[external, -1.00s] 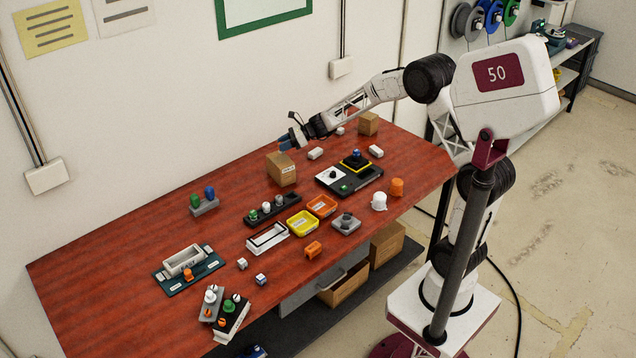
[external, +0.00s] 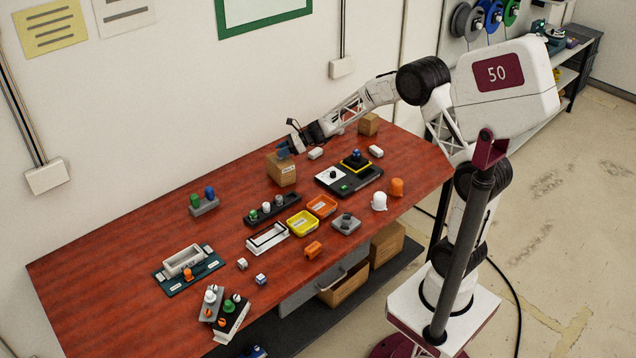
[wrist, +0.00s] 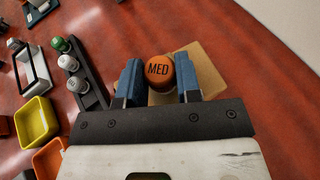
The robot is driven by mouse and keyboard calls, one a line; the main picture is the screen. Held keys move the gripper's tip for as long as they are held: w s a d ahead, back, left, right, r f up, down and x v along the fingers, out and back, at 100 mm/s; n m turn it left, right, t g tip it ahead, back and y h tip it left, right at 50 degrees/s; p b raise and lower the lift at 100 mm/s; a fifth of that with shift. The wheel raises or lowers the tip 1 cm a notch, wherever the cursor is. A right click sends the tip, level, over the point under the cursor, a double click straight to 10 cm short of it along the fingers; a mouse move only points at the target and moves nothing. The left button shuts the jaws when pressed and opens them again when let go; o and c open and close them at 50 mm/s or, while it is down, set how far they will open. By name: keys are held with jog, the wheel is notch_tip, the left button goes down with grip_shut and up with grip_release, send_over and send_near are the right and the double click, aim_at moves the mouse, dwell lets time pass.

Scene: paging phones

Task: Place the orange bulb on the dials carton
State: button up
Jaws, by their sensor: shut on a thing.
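My gripper (wrist: 159,82) is shut on the orange bulb (wrist: 158,71), whose top reads MED, between its blue fingers in the wrist view. In the external view my gripper (external: 288,149) is just over a brown carton (external: 283,174) near the back of the table; the bulb cannot be made out there. The carton also shows below and behind the bulb in the wrist view (wrist: 207,72). Its label is too small to read, so I cannot tell if it says dials. I cannot tell whether the bulb touches the carton top.
Another brown carton (external: 368,124) stands at the far end. A black tray with knobs (external: 272,210), a yellow bin (external: 302,224) and an orange bin (external: 321,206) are in front of the near carton. A black panel (external: 362,179) lies to the right.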

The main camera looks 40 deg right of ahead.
jog(key=shift+f, duration=0.15)
jog(key=o, duration=0.9)
jog(key=shift+d+r, duration=0.15)
jog(key=shift+r, duration=0.05)
jog(key=v, duration=1.1)
jog(key=shift+s+d+r, duration=0.1)
jog(key=shift+s+d, duration=0.1)
jog(key=shift+d, duration=0.1)
